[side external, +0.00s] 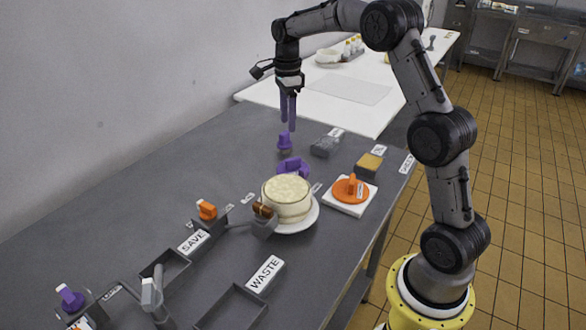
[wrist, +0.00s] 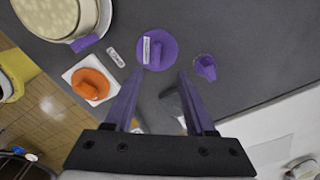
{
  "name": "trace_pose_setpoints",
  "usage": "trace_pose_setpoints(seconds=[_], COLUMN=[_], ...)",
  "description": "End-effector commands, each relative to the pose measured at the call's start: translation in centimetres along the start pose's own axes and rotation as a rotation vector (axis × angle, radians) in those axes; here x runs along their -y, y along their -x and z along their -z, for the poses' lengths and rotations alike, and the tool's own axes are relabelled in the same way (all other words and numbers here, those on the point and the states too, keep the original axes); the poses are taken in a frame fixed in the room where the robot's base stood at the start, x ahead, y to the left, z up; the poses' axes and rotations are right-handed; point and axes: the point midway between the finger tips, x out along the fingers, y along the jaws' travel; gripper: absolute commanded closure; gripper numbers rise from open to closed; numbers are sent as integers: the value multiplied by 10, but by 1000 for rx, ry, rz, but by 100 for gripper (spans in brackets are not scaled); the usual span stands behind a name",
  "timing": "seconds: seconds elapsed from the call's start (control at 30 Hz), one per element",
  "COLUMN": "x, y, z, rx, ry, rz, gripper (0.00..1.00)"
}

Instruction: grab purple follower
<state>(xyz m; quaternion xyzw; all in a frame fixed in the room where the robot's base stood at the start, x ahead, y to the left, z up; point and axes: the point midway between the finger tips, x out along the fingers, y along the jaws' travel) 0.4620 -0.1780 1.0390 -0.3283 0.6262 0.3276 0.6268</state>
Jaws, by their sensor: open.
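The purple follower, a round disc with a raised handle and a white label (wrist: 156,50), lies on the grey table. In the side view it (side external: 292,167) sits just behind the cream-topped round container. My gripper (side external: 288,127) points down, open and empty, above the table behind the follower. In the wrist view the gripper (wrist: 161,74) has its two purple fingers apart, with the follower just beyond the fingertips and between their lines. A smaller purple piece (side external: 284,141) stands near the fingertips in the side view; the wrist view shows it (wrist: 205,67) right of the follower.
The cream-topped container (side external: 288,194) stands on a white plate. An orange disc with a handle (side external: 351,190) lies on a white board. A dark grey block (side external: 325,144) is right of the small purple piece. Grey trays (side external: 231,308) lie in front. The table's left rear is clear.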

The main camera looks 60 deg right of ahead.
Motion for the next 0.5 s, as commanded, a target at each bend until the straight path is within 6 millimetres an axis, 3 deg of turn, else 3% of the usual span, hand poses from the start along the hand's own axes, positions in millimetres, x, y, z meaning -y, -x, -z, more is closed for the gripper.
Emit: trace_pose_setpoints(seconds=[0.5], x=[-1], y=[-79], z=[4], rx=[-1], ry=[-4], rz=[-4], gripper=[45])
